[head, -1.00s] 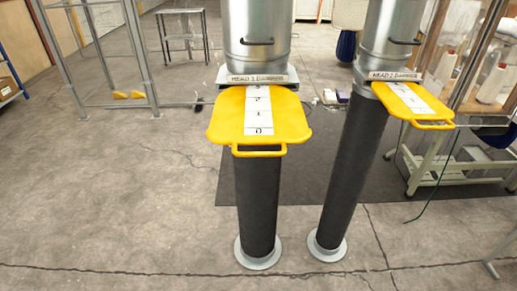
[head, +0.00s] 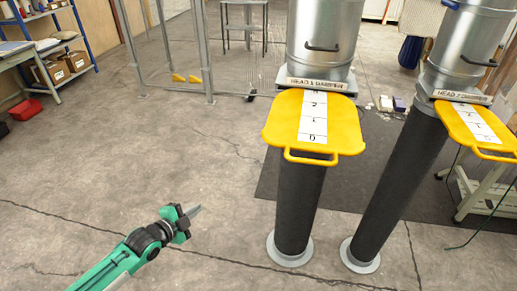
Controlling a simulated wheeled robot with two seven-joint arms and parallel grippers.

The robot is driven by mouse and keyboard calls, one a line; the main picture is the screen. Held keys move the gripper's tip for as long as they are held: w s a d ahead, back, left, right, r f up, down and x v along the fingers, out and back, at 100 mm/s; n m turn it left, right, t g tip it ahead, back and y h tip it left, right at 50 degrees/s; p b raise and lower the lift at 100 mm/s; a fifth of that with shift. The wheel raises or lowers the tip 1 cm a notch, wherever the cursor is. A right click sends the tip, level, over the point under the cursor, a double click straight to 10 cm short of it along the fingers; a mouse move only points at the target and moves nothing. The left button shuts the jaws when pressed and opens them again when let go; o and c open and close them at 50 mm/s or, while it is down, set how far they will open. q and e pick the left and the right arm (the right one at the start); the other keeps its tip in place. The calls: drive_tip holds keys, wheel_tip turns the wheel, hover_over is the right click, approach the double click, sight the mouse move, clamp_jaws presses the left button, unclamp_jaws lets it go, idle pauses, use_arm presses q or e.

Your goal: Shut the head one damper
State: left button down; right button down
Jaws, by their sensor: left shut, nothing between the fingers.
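The head one damper is a yellow slide plate (head: 345,124) with a white numbered strip and a front handle loop (head: 310,158). It sticks out toward me from under the left metal duct (head: 322,42), above a dark hose (head: 299,205). The label "HEAD 1" (head: 316,84) is on the duct's base. The head two damper (head: 487,131) is a similar yellow plate at the right, also sticking out. My left gripper (head: 198,209) is shut and empty, low and to the left of the head one damper, clear of it. My right gripper is not in view.
The second dark hose (head: 398,185) stands right of the first, both on round floor flanges. A metal frame (head: 206,50) stands behind left. Shelving with boxes (head: 66,66) is at the far left. The concrete floor at left is open.

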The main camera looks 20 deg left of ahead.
use_arm(q)
drive_tip(key=s+d+r+m+h, duration=0.1)
drive_tip(key=d+r+m+h, duration=0.15)
drive_tip(key=r, duration=0.45)
drive_tip(key=s+d+r+m+h, duration=0.1)
drive_tip(key=d+r+m, duration=0.15)
drive_tip(key=r, duration=0.45)
drive_tip(key=m+h+p, duration=0.1)
drive_tip(key=m+h, duration=0.3)
drive_tip(key=m, duration=0.2)
approach(279, 145)
drive_tip(key=p+x, duration=0.4)
drive_tip(key=p, duration=0.3)
drive_tip(key=shift+w, duration=0.1)
drive_tip(key=shift+w+a+f, duration=0.1)
drive_tip(key=shift+w+f, duration=0.05)
drive_tip(key=shift+w, duration=0.45)
